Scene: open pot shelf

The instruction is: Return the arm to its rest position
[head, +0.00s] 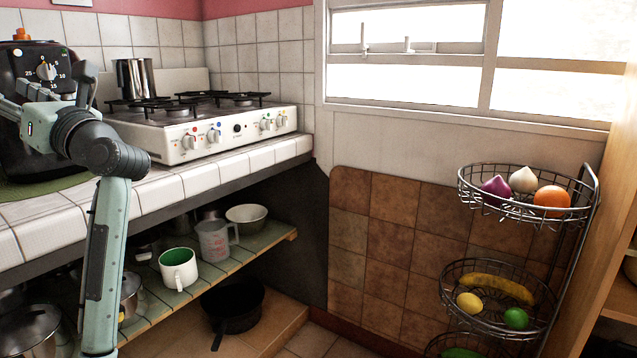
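One of my arms (107,250) comes in at the left edge in the head view. It bends at a dark joint (100,150) in front of the counter, and a pale green link runs steeply down to the bottom edge.
The tiled counter (190,183) carries a stove (200,120) and a black appliance with a timer dial (45,70). Below, a slatted shelf (215,268) holds a mug (178,268), a measuring jug (215,240) and a bowl (247,218). A wire fruit rack (590,215) stands right.

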